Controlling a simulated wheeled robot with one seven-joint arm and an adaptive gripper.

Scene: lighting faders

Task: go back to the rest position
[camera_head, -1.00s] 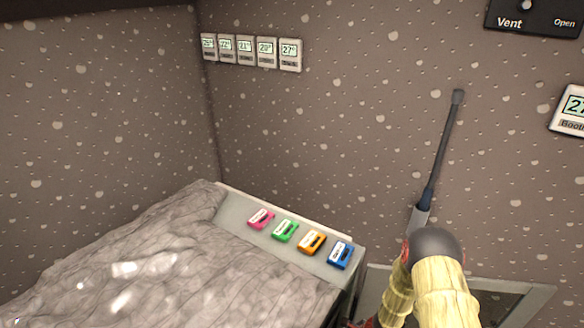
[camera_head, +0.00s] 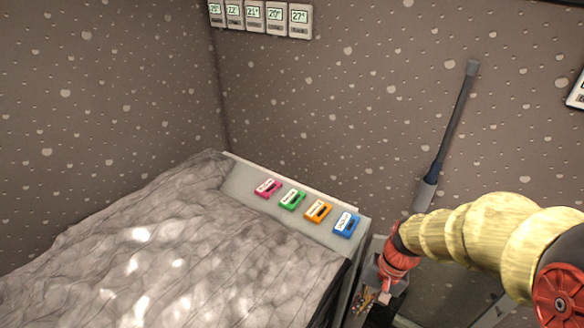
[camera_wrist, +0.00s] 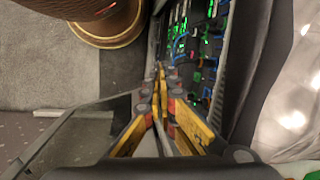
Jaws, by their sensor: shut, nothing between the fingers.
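My gripper (camera_head: 384,297) hangs low beside the right end of the fader panel, at the lower right of the head view. Its end is small and partly lost against dark clutter there. In the wrist view my gripper (camera_wrist: 160,68) has its yellow fingers together at the tips, with nothing between them. The grey panel (camera_head: 240,190) carries a pink fader (camera_head: 268,188), a green fader (camera_head: 292,199), an orange fader (camera_head: 318,212) and a blue fader (camera_head: 346,224). My gripper is apart from all of these.
A grey-draped surface (camera_head: 130,240) fills the lower left. A dark rod (camera_head: 455,125) leans by the speckled wall, behind my arm. Several small displays (camera_head: 255,16) hang on the wall. Cables and green lights (camera_wrist: 195,45) sit beside my fingers.

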